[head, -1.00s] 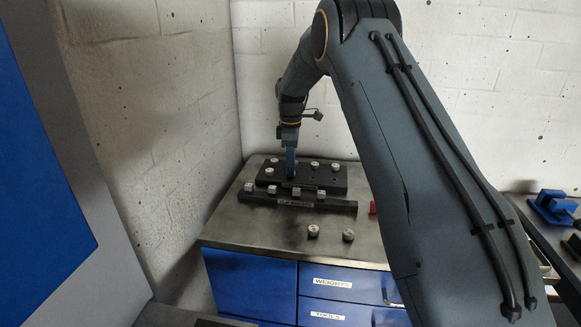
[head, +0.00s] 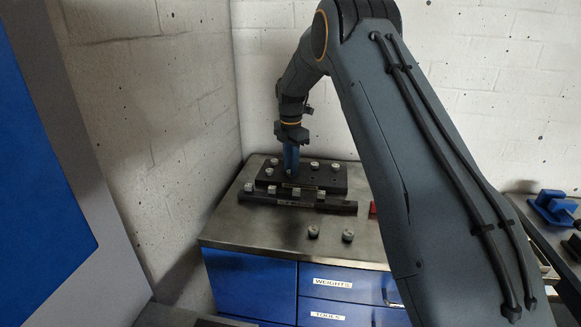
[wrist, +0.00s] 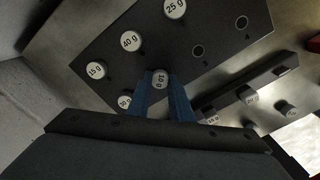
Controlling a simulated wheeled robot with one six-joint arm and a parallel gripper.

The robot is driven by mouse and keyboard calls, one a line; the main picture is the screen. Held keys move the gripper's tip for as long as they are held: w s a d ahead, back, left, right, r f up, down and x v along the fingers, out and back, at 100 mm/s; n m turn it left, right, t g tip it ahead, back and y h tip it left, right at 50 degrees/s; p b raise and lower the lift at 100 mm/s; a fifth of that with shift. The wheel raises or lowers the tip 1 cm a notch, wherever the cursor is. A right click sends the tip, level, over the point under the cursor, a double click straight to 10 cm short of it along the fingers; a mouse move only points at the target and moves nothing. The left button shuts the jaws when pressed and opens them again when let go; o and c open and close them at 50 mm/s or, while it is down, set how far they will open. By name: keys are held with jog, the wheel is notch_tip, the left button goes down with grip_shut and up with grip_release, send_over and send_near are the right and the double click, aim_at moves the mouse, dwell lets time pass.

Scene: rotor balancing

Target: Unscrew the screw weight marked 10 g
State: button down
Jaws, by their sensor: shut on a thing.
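The screw weight marked 10 g (wrist: 160,79) is a small pale round cap on the dark plate (wrist: 120,75). In the wrist view its label is turned sideways. My gripper (wrist: 160,88) is shut on it, with one blue finger on each side. In the head view my gripper (head: 291,172) points down at the plate (head: 330,181), and the 10 g weight is hidden by the fingers there. I cannot tell how far the weight is screwed in.
On the plate are weights marked 15 g (wrist: 95,70), 40 g (wrist: 131,41) and 25 g (wrist: 175,8), plus two empty holes. A dark rack (head: 340,206) with several weights stands in front. Two loose weights (head: 313,231) are on the metal bench (head: 270,228). A wall is close at left.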

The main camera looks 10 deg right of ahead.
jog(key=n, duration=0.9)
jog(key=shift+n, duration=0.4)
jog(key=shift+n+p, duration=0.3)
jog(key=shift+n, duration=0.2)
jog(key=p, duration=0.3)
jog(key=shift+r+p, duration=0.25)
jog(key=shift+p, duration=0.05)
jog(key=shift+f, duration=0.2)
jog(key=shift+w+r, duration=0.1)
jog(key=shift+r, duration=0.55)
jog(key=shift+r, duration=0.45)
jog(key=shift+r+p, duration=0.6)
jog(key=shift+r, duration=1.85)
